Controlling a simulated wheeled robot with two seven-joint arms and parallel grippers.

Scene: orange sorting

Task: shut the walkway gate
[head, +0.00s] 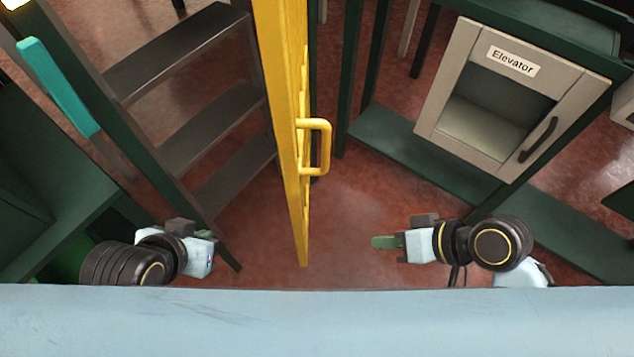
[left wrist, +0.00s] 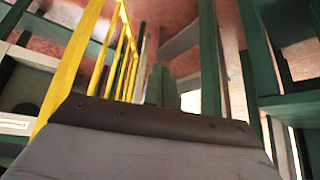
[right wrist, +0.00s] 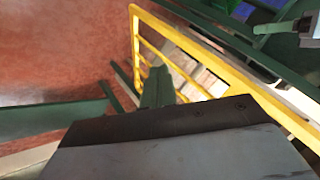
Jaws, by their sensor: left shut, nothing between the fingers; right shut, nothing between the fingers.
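The yellow walkway gate (head: 283,90) stands almost edge-on to me in the middle of the head view, running from the top edge down toward me. Its yellow loop handle (head: 328,147) sticks out to the right. The gate's bars also show in the left wrist view (left wrist: 75,75) and the right wrist view (right wrist: 215,68). My right gripper (head: 384,242) is shut and empty, to the right of the gate and apart from it, pointing left. My left gripper (head: 206,235) is shut and empty, left of the gate's near end and not touching it.
Dark metal steps (head: 200,125) rise on the left, beside a green rail with a teal grip (head: 58,88). A grey box labelled "Elevator" (head: 450,75) with a dark handle stands at the right on green framing. Reddish floor (head: 350,210) is clear between the gate and my right gripper.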

